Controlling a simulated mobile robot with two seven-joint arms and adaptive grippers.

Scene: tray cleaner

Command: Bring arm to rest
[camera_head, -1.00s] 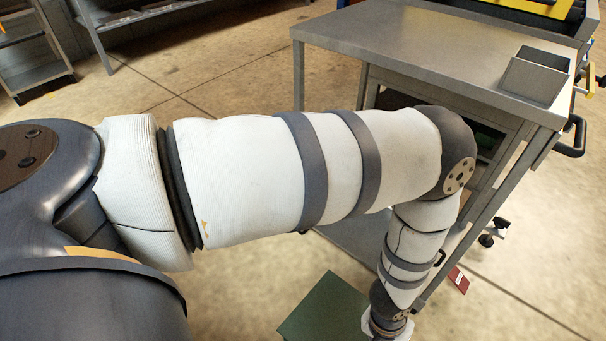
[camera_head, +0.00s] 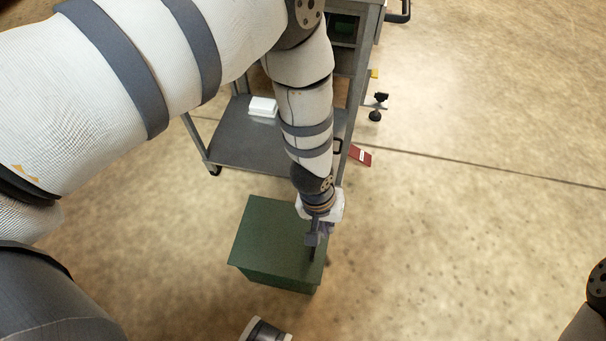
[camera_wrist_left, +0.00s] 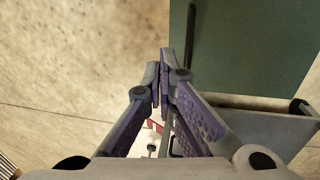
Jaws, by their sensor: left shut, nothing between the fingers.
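My left arm comes in from the upper left of the head view and bends down at the elbow. My left gripper (camera_head: 314,252) hangs in front of the right part of a green box (camera_head: 262,230) on the floor; I cannot tell whether they touch. In the left wrist view the left gripper's fingers (camera_wrist_left: 163,85) are together, with nothing seen between them. The green box (camera_wrist_left: 260,50) fills the upper right there. A small part of my right arm shows at the lower right edge of the head view; its gripper is not seen.
A grey cart (camera_head: 228,146) stands behind the box, with a white box (camera_head: 262,106) on its lower shelf. A red item (camera_head: 361,156) lies on the floor by the cart leg. The floor to the right is clear.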

